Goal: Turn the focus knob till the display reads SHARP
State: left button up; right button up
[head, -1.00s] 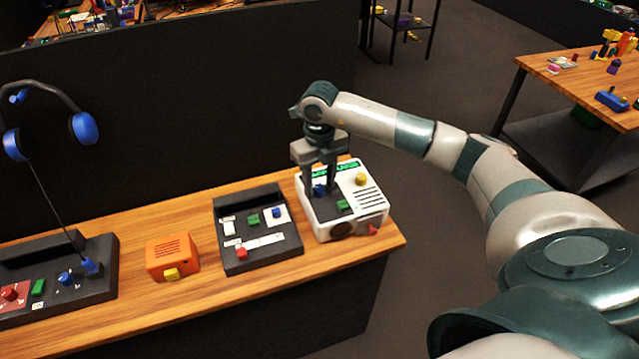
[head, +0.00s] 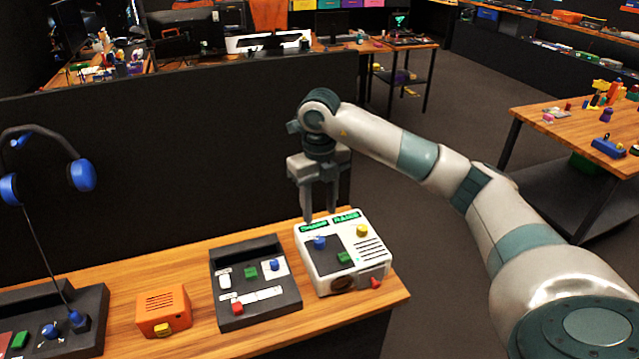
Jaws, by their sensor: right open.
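A white device (head: 375,272) stands at the right end of the wooden bench. It has a blue knob (head: 319,242) on a dark plate, a yellow knob (head: 362,230), a green knob (head: 344,258) and a red part (head: 376,282) at the front. No label shows which knob is the focus knob. Two green-lit displays (head: 346,217) sit along its back edge; their text is too small to read surely. My right gripper (head: 320,214) is open and empty, pointing down above the back of the device, clear of the blue knob. My left gripper is out of view.
A black panel (head: 262,312) with small coloured controls is left of the device. A dark partition (head: 200,170) rises behind the bench.

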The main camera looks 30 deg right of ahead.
pick_arm(q)
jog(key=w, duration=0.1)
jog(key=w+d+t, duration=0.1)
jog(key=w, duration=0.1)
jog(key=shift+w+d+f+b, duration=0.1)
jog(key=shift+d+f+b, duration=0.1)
jog(key=shift+b, duration=0.15)
pick_arm(e)
notch_tip(320, 180, up, 8)
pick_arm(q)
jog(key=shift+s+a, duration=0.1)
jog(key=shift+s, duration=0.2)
pick_arm(e)
jog(key=shift+r, duration=0.1)
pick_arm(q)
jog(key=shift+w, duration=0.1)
